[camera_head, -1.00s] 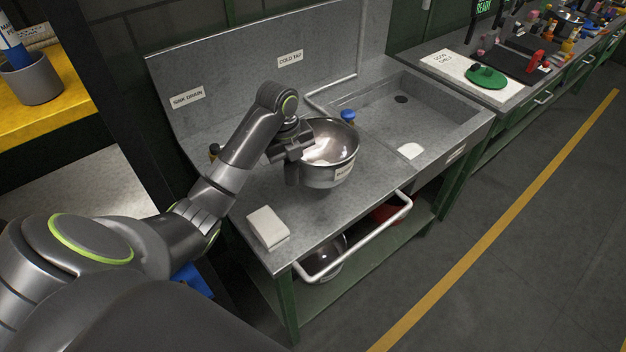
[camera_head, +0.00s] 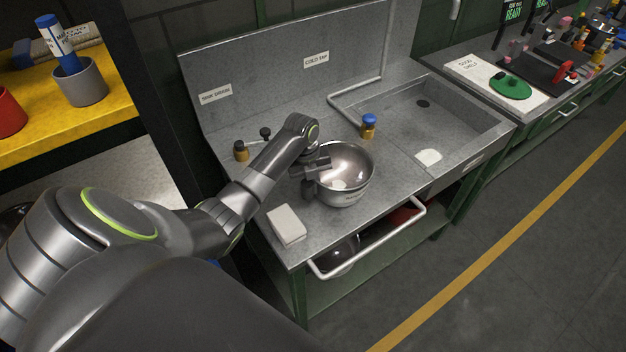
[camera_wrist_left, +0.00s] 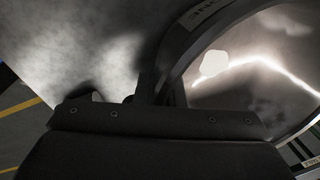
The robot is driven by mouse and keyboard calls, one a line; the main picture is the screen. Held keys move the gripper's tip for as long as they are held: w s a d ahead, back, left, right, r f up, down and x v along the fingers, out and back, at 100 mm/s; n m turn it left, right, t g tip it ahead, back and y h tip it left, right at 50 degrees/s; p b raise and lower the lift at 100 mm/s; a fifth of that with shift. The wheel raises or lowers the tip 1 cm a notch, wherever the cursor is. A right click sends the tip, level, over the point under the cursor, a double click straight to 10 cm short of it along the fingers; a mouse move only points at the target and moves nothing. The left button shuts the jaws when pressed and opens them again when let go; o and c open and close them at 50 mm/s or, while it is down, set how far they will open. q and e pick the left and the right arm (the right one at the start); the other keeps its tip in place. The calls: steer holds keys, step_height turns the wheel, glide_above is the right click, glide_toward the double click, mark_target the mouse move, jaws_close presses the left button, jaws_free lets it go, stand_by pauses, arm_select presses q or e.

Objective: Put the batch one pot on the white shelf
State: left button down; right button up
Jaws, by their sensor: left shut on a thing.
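A shiny metal pot (camera_head: 345,176), round and bowl-like, is at the grey metal counter left of the sink basin. It looks upright; whether it touches the counter I cannot tell. A label on its outside is too small to read in the head view. My left gripper (camera_head: 312,168) is shut on the left side of the pot's rim. In the left wrist view the pot (camera_wrist_left: 265,90) fills the right side, with a label ending in "NE" near the top edge. A pale surface (camera_head: 145,185) lies under the yellow shelf at the left. My right gripper is out of view.
A white block (camera_head: 286,225) lies on the counter in front of the pot. A blue-topped bottle (camera_head: 368,127) stands behind it. The yellow shelf (camera_head: 98,118) holds a grey cup (camera_head: 82,84). A white rail (camera_head: 370,243) runs along the counter's front.

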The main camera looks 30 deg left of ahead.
arm_select(q)
steer(key=shift+f, duration=0.3)
steer(key=shift+f, duration=0.1)
steer(key=c, duration=1.5)
jaws_free()
